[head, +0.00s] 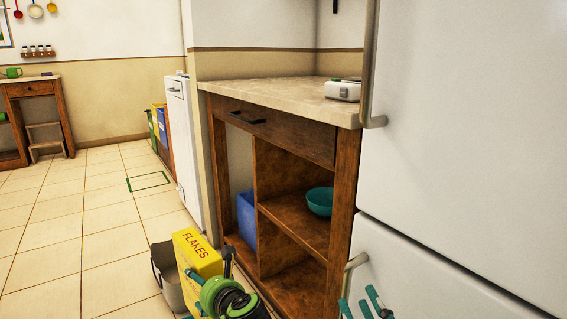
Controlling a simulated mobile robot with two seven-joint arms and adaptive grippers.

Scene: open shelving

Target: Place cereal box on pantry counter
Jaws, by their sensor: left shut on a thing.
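The yellow cereal box (197,250), marked FLAKES, is upright and slightly tilted at the lower middle of the head view. My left gripper (210,277) is shut on it, and my wrist hides its lower part. The box is well below the level of the pantry counter (265,84), a pale stone top on a brown wooden cabinet. My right gripper (360,302) shows only its teal fingers at the bottom edge, apart and with nothing seen between them. The rest of it is cut off.
A white device (343,91) stands at the counter's right end; the counter's left and middle are clear. A white fridge (465,120) with handles closes off the right. Shelves below hold a teal bowl (319,201) and blue bin (246,216). A grey bin (168,277) is behind the box.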

